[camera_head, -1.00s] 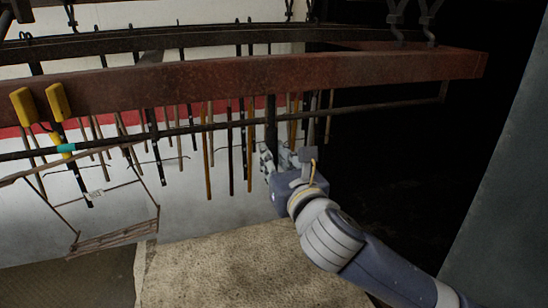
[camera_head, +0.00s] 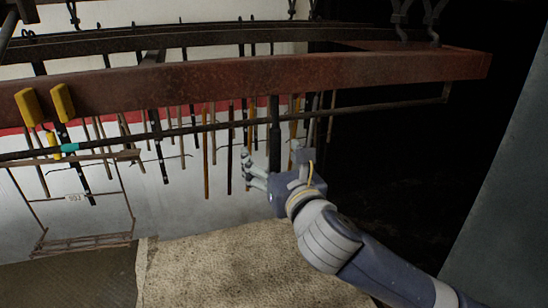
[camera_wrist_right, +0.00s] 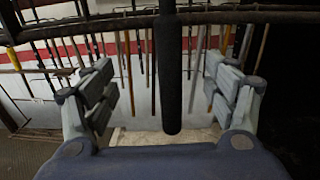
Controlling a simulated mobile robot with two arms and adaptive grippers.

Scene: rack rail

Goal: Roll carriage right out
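A dark vertical bar (camera_head: 275,120) hangs below the rusty red-brown rail (camera_head: 270,80) near its right half. The bar also shows in the right wrist view (camera_wrist_right: 171,75), where its rounded lower end hangs free. My right gripper (camera_head: 272,162) is open, with its fingers on either side of the bar. In the wrist view a gap shows between the bar and each finger, so I see no grip. No part is clearly marked as the carriage. My left gripper is not in view.
A thin rod (camera_head: 380,108) runs below the rail. Yellow handles (camera_head: 63,103) and a hanging wire frame (camera_head: 82,241) are at left. Several rods hang behind, before the white and red wall. A grey panel (camera_head: 505,190) stands at right. The pale mat (camera_head: 215,265) below is bare.

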